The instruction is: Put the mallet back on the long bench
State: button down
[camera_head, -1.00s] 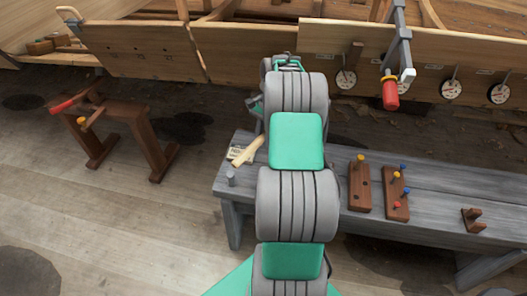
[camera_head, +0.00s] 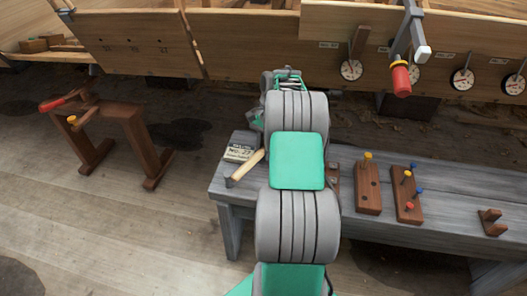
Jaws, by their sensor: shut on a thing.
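The mallet's pale wooden handle (camera_head: 246,168) slants out from behind my arm at the left end of the long grey bench (camera_head: 450,180). Its head is hidden behind the arm. My gripper (camera_head: 256,113) is mostly hidden by my arm links; only a grey and green part shows at their left edge. It is shut on the mallet. The handle is over or on the bench top, and I cannot tell whether it touches.
A grey label block (camera_head: 240,148) lies beside the handle. Wooden blocks with coloured pegs (camera_head: 367,186) (camera_head: 407,193) and a small brown cradle (camera_head: 491,223) stand farther right. A brown trestle (camera_head: 120,125) is at left. A red-ended clamp (camera_head: 401,78) hangs from the hull planks (camera_head: 250,50).

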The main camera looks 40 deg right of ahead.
jog(key=shift+f, duration=0.5)
jog(key=c, duration=1.2)
grip_release()
jog(key=p+v, duration=0.2)
jog(key=p, duration=0.1)
jog(key=a+p+v, duration=0.1)
jog(key=p+v, duration=0.5)
jog(key=shift+s+a+r, duration=0.2)
jog(key=shift+a, duration=0.25)
jog(key=shift+f, duration=0.1)
